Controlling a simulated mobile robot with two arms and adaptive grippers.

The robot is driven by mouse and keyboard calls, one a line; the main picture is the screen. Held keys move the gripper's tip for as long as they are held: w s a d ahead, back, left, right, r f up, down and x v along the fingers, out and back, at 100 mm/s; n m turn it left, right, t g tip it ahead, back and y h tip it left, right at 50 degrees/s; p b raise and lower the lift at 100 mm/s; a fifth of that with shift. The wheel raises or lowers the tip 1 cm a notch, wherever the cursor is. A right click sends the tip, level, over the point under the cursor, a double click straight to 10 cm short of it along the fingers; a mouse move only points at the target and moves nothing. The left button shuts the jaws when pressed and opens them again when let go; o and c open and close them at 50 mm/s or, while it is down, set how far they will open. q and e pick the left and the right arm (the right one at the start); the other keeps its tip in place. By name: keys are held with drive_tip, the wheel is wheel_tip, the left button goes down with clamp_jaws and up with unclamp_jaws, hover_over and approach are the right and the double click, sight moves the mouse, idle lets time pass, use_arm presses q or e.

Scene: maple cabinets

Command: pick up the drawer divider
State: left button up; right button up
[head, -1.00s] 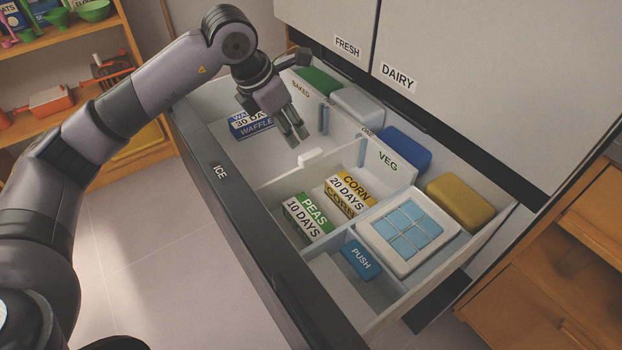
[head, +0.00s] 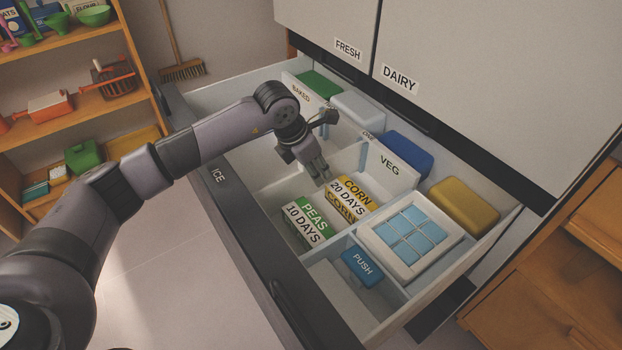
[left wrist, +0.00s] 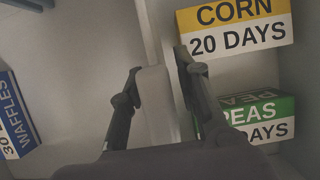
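The drawer divider (head: 347,161) is a white upright panel across the open freezer drawer, between the waffles compartment and the one with the corn and peas boxes. My left gripper (head: 322,177) points down over its top edge and hides part of it. In the left wrist view the divider's thick raised tab (left wrist: 157,105) lies between my two fingers (left wrist: 158,68). The fingers are open around it, with narrow gaps. The lower ends of the fingers are hard to make out in the head view. My right gripper is not in view.
The corn box (head: 352,192) and peas box (head: 308,221) stand close beside the divider. The waffles box (left wrist: 15,120) lies on its other side. An ice tray (head: 408,234) and a blue PUSH block (head: 362,266) are nearer. A VEG panel (head: 392,170) stands behind.

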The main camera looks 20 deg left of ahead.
use_arm(q)
drive_tip(key=shift+w+f, duration=0.1)
drive_tip(key=shift+f, duration=0.2)
drive_tip(key=shift+c, duration=0.2)
clamp_jaws()
drive_tip(key=shift+r, duration=0.1)
